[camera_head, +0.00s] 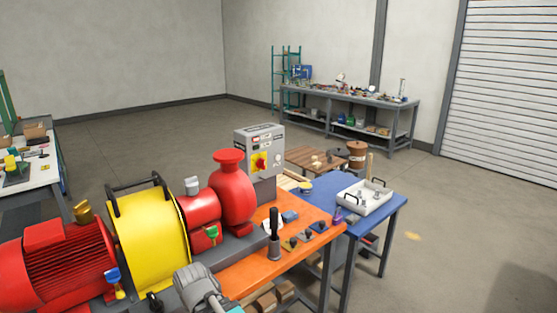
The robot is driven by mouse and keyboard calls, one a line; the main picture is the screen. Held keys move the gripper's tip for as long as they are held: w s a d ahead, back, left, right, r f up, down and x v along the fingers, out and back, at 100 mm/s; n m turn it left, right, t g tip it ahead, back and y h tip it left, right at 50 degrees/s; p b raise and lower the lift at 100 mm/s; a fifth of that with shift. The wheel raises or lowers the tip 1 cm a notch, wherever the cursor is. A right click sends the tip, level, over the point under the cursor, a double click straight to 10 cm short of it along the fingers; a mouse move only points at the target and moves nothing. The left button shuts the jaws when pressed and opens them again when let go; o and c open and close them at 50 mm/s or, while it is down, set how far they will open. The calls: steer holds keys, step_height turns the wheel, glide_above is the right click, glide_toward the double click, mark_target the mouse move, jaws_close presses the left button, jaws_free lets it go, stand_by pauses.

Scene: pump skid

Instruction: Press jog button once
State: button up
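A grey control box (260,150) stands behind the red pump at the end of the orange skid. Its front carries a red and yellow rotary switch (260,162) and a pale round control (278,158) to the right of it. The labels are too small to read, so I cannot tell which control is the jog button. A grey rounded part at the bottom centre looks like a piece of my arm. No gripper fingers can be made out, and nothing visible touches the control box.
The red motor (55,265), yellow coupling guard (150,232) and red pump (231,195) fill the front left, before the box. A black-handled lever (274,222) rises from the orange skid (260,265). A blue table (360,222) bears a white tray (364,198). Floor is open at right.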

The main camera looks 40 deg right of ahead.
jaws_close()
stand_by(1.3)
